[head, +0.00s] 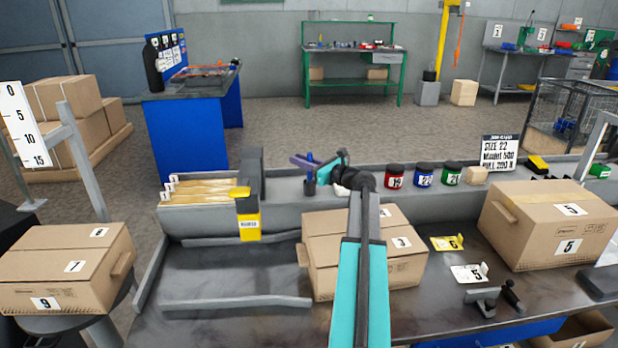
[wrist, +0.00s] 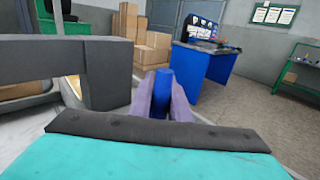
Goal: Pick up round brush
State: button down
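My gripper (head: 303,162) is at the far end of my teal arm, above the grey ledge behind the bench. Its purple fingers point left in the head view. A blue upright handle, which I take for the round brush (head: 310,174), stands between them, with a dark part below it. In the wrist view the blue handle (wrist: 162,92) fills the space between the two purple fingers (wrist: 163,106), with no clear gap on either side. I cannot tell whether its lower end touches the ledge.
Numbered jars (head: 424,174) stand to the right on the ledge. Cardboard boxes (head: 548,224) lie on the bench. The grey bay (head: 225,275) at left is clear.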

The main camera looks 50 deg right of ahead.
jog(key=shift+r, duration=0.1)
notch_tip(320, 180, up, 10)
jog(key=p, duration=0.1)
dwell(0.8)
dwell(0.7)
